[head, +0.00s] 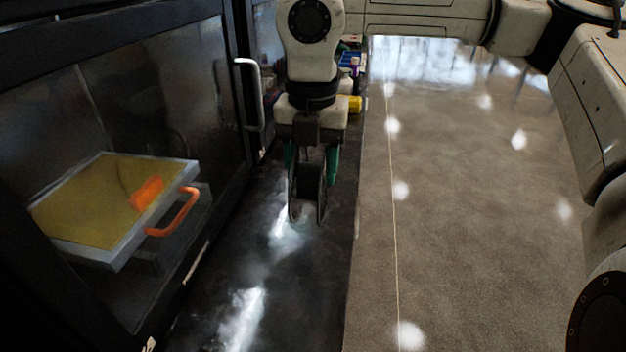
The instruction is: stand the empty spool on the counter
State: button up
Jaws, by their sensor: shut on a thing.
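My gripper (310,165) points down over the dark counter (225,285), with green fingers on either side. It is shut on a dark spool (307,193), whose two rims show as narrow upright discs below the gripper, seen nearly edge-on. The spool looks empty, with no filament visible between the rims. It is upright on its rims. I cannot tell whether its lower edge touches the counter or hangs slightly above it. The gripper hides the upper part of the spool.
At left stands a black-framed cabinet with a pale door handle (252,95); inside is a yellow-topped plate (95,205) with an orange handle and an orange piece. Behind my gripper are small items, including a yellow one (355,104). The near counter is clear; its right edge drops to floor.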

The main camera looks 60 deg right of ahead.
jog(key=shift+s+f, duration=0.1)
jog(key=shift+f, duration=1.25)
jog(key=shift+f+b, duration=0.25)
jog(key=shift+b, duration=0.15)
jog(key=o, duration=1.1)
jog(key=shift+r, duration=0.1)
jog(key=shift+c, duration=0.2)
notch_tip(320, 180, up, 12)
jog(key=p, duration=0.2)
jog(key=shift+d+r+p, duration=0.1)
jog(key=shift+r+p, duration=0.05)
jog(key=shift+p, duration=0.25)
